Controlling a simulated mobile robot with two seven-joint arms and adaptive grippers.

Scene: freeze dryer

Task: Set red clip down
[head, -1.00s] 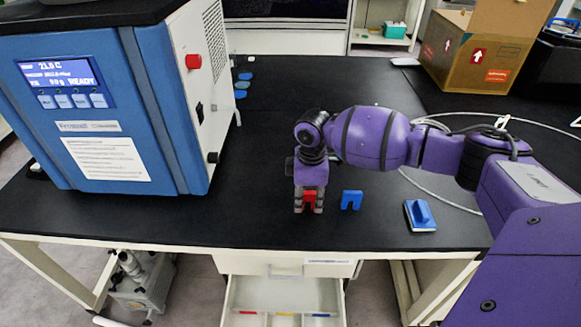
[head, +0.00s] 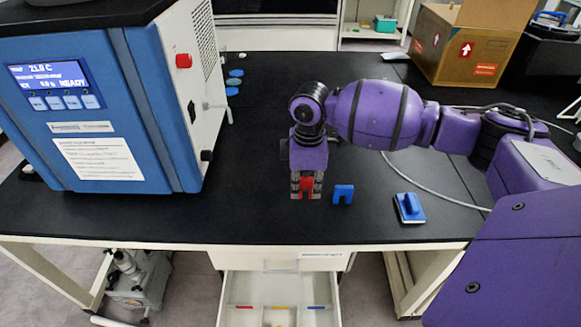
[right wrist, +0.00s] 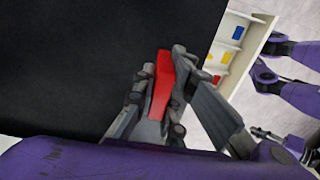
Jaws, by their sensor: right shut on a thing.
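The red clip (head: 306,188) is between the fingers of my right gripper (head: 306,186), close to the black bench top near its front edge. In the right wrist view the red clip (right wrist: 161,88) shows as a long red piece gripped between both fingers of the right gripper (right wrist: 160,85). I cannot tell from the pictures whether its lower end touches the bench. My left gripper is not in view.
A blue clip (head: 343,194) stands just right of the red one. A blue block with a handle (head: 410,208) lies further right. The freeze dryer (head: 100,110) stands at left. An open drawer (head: 280,290) is below the bench front. A white cable (head: 430,184) crosses the right side.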

